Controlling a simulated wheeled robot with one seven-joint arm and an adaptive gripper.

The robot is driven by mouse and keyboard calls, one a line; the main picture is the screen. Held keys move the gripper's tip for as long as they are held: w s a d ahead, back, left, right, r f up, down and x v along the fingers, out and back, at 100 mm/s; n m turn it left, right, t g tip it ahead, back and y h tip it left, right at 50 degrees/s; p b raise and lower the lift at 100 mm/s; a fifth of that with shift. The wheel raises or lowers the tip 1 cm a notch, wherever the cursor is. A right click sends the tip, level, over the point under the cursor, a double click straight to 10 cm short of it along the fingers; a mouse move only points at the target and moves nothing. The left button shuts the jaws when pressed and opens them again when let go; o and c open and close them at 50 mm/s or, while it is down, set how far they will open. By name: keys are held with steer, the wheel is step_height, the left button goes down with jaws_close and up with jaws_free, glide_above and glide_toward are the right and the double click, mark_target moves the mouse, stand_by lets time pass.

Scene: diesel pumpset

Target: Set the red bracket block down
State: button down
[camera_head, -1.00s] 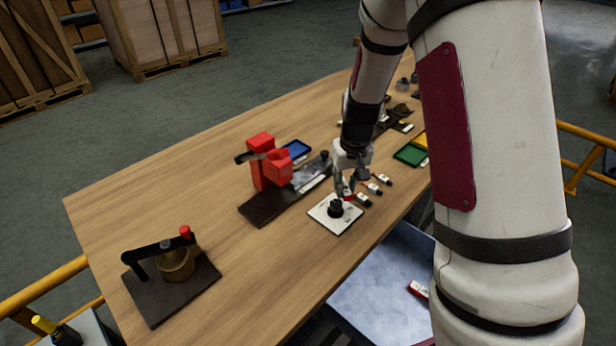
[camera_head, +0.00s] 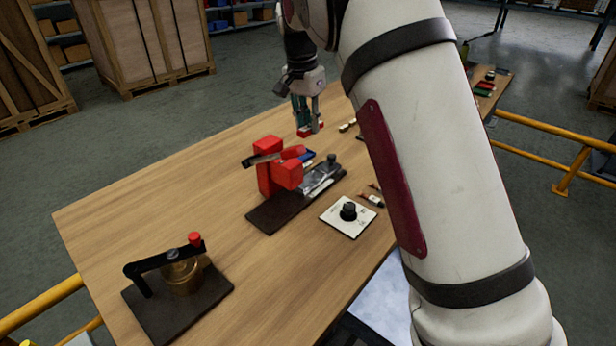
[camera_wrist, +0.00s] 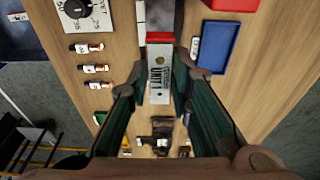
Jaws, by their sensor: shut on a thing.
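The table (camera_head: 130,220) beneath is wooden. The block's far side is hidden.
The red fixture (camera_head: 264,172) stands on a dark base close below my gripper. A white knob plate (camera_head: 345,228) lies to its right. A brass pot with a black lever (camera_head: 182,275) is at front left. A blue tray (camera_wrist: 219,46) shows in the wrist view. The table's left part is clear.

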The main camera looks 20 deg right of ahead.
mark_target(310, 181)
step_height(310, 181, down, 15)
steer(key=shift+f+p, duration=0.15)
steer(key=shift+p, duration=0.35)
steer(key=shift+f, duration=0.15)
steer(key=c, duration=1.5)
jaws_free()
steer(key=shift+o, duration=0.3)
